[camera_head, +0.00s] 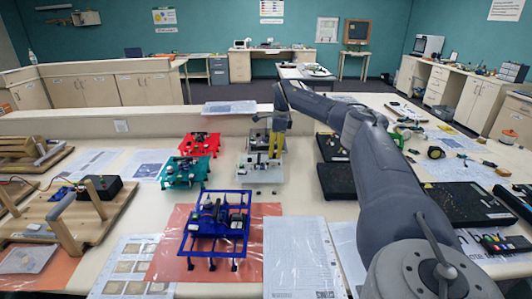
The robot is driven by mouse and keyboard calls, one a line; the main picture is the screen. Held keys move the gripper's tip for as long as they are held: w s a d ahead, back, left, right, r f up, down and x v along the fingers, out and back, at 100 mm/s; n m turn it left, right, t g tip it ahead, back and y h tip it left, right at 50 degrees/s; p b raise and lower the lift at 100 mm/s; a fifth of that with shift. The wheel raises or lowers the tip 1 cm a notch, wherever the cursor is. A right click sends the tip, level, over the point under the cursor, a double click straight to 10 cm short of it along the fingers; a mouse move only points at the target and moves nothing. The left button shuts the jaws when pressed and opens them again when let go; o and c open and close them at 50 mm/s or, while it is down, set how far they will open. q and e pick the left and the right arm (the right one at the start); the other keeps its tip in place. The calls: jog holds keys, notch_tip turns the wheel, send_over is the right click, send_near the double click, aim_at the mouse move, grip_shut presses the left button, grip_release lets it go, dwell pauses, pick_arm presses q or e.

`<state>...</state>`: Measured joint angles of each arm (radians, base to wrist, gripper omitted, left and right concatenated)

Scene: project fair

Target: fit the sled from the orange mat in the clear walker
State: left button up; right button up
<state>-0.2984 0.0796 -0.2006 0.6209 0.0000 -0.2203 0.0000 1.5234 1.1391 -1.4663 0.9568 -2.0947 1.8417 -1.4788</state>
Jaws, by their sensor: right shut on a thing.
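The clear walker (246,170) stands on the table near the middle, a pale frame on short legs with dark parts on it. My right gripper (274,155) comes down from above onto its right rear part. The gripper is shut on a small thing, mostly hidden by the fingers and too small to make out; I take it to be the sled. I cannot tell whether it touches the walker or is seated in it. The orange mat (165,258) lies in front, with a blue walker (216,222) carrying dark parts on it. My left gripper is not in view.
A green walker (184,172) and a red walker (200,143) stand left of the clear one. Black trays (338,180) lie to the right, beside my right arm. Wooden rigs (80,215) fill the left side. Printed sheets (298,255) lie flat at the front.

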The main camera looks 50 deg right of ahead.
jog(key=shift+f, duration=3.55)
jog(key=shift+s+a+f, duration=0.1)
jog(key=shift+a+f, duration=0.1)
jog(key=shift+f, duration=0.25)
jog(key=shift+a+f, duration=0.1)
dwell(0.7)
jog(key=shift+o, duration=0.3)
jog(key=shift+f, duration=0.15)
dwell(1.8)
jog(key=o, duration=1.2)
